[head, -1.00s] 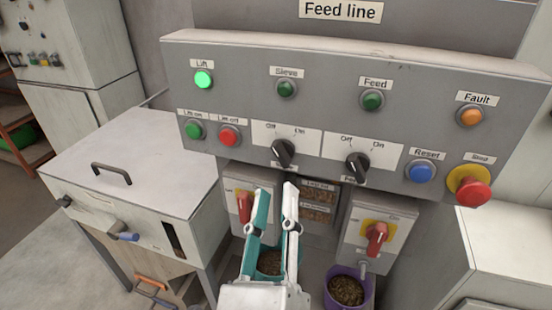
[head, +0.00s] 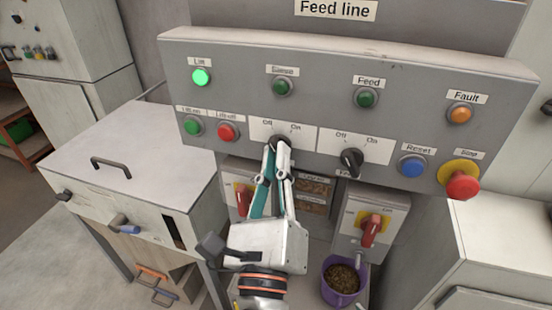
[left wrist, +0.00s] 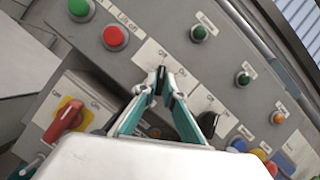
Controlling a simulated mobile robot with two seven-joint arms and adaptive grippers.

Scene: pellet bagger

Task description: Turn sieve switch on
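The Sieve switch (head: 279,141) is a black rotary knob on a white plate marked Off and On, below the Sieve lamp (head: 282,87). The lamp is dark green and looks unlit. My left gripper (head: 277,147) is at the knob, its fingertips close together on either side of it. In the left wrist view the black knob (left wrist: 160,80) shows between the two fingertips (left wrist: 162,88). The fingers hide most of the knob, so its exact pointing is hard to tell. My right gripper is not in view.
The similar Feed switch (head: 352,161) is to the right and points toward Off. The Lift lamp (head: 201,77) is lit green. Red Lift off button (head: 227,132), blue Reset button (head: 412,166) and red Stop button (head: 462,186) are on the same panel. Red-handled isolators (head: 370,230) are below.

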